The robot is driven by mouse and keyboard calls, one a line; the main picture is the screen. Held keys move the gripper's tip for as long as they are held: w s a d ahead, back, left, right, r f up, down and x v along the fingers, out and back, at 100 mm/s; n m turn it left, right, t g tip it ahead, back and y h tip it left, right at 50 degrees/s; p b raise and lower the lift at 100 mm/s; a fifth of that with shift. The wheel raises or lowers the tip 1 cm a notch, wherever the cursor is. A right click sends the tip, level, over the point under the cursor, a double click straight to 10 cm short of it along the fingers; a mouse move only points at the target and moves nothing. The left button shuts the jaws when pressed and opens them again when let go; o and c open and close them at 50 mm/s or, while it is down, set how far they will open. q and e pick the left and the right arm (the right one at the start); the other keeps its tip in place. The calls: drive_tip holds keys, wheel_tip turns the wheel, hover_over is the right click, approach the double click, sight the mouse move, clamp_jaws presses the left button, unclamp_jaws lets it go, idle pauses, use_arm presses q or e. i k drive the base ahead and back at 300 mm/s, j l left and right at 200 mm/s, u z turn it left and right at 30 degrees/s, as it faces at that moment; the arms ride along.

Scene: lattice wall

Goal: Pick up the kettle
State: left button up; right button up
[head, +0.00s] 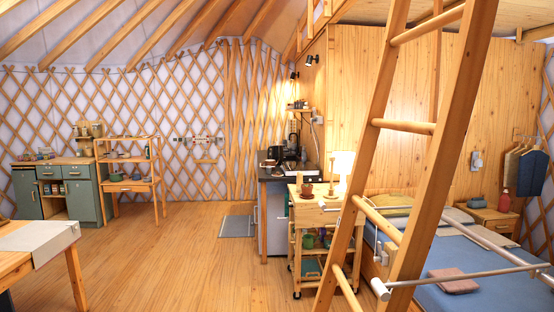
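No kettle can be made out for certain at this distance. A dark kitchen counter (270,172) stands near the middle of the head view. Small black items (276,154) are crowded on its top, and a taller dark item (292,145) stands behind them. They are too small to tell apart. A wooden shelf rack (157,160) at the left holds several small green pots (117,176), also too small to name surely. Neither of my grippers shows in the view.
A wooden ladder (400,205) crosses the near right, before a blue bed (480,295). A wooden trolley (313,218) stands beside the counter. A table (25,245) is at near left, a green cabinet (85,195) behind. The wooden floor (175,260) between is clear, with a grey mat (237,226).

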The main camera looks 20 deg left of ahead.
sight(277, 154)
drive_tip(key=u, duration=0.15)
drive_tip(key=i+j+u, duration=0.2)
drive_tip(key=j, duration=0.3)
drive_tip(key=i+j+u, duration=0.25)
drive_tip(key=j, duration=0.2)
drive_tip(key=i+j+u, duration=0.2)
drive_tip(key=j, duration=0.25)
drive_tip(key=i+j+u, duration=0.25)
drive_tip(key=i+j, duration=0.2)
drive_tip(key=i, duration=0.35)
drive_tip(key=i+j+z, duration=0.1)
drive_tip(key=i, duration=0.4)
drive_tip(key=i+j, duration=0.3)
drive_tip(key=i, duration=0.25)
drive_tip(key=i+z, duration=0.1)
drive_tip(key=i, duration=1.7)
drive_tip(key=i+j, duration=0.1)
drive_tip(key=i, duration=1.75)
drive_tip(key=l+z, duration=0.05)
drive_tip(key=l, duration=0.05)
